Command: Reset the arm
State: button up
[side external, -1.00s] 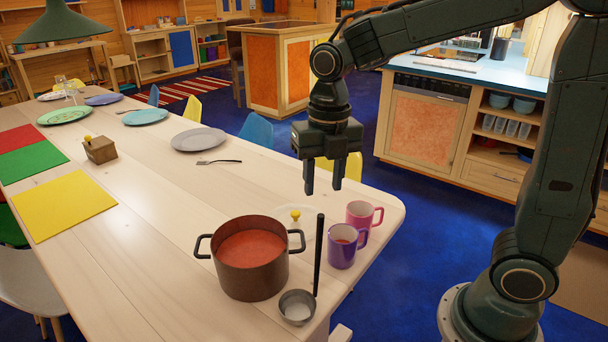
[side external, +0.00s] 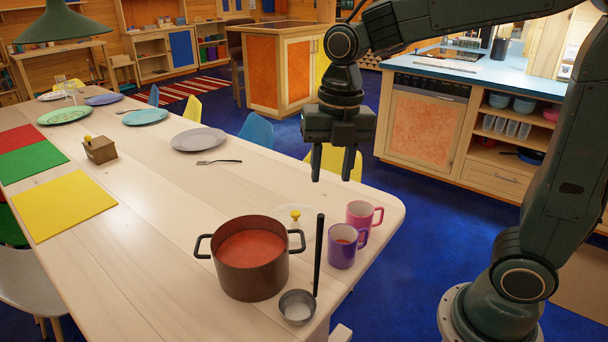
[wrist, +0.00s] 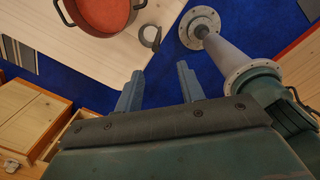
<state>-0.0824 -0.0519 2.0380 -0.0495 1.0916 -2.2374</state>
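My gripper (side external: 332,174) hangs above the far right edge of the table, pointing down. Its two fingers are apart with nothing between them; the wrist view also shows the empty gap between the fingers (wrist: 160,85). The gripper touches nothing on the table.
On the long wooden table (side external: 150,240) stand a brown pot of red soup (side external: 250,262), a ladle (side external: 298,306), a purple mug (side external: 342,247) and a pink mug (side external: 360,214). Plates, colored mats and a small wooden box (side external: 100,150) lie farther left. Blue floor lies beyond the table's right edge.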

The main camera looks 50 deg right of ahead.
jog(key=s+d+m+t, duration=0.1)
jog(key=s+m+t, duration=0.1)
jog(key=s+m, duration=0.5)
jog(key=s+d+r+m+t, duration=0.1)
jog(key=s+m, duration=0.6)
jog(key=m, duration=1.3)
jog(key=shift+d+r+t, duration=0.3)
jog(key=shift+d+t, duration=0.4)
jog(key=shift+t, duration=0.2)
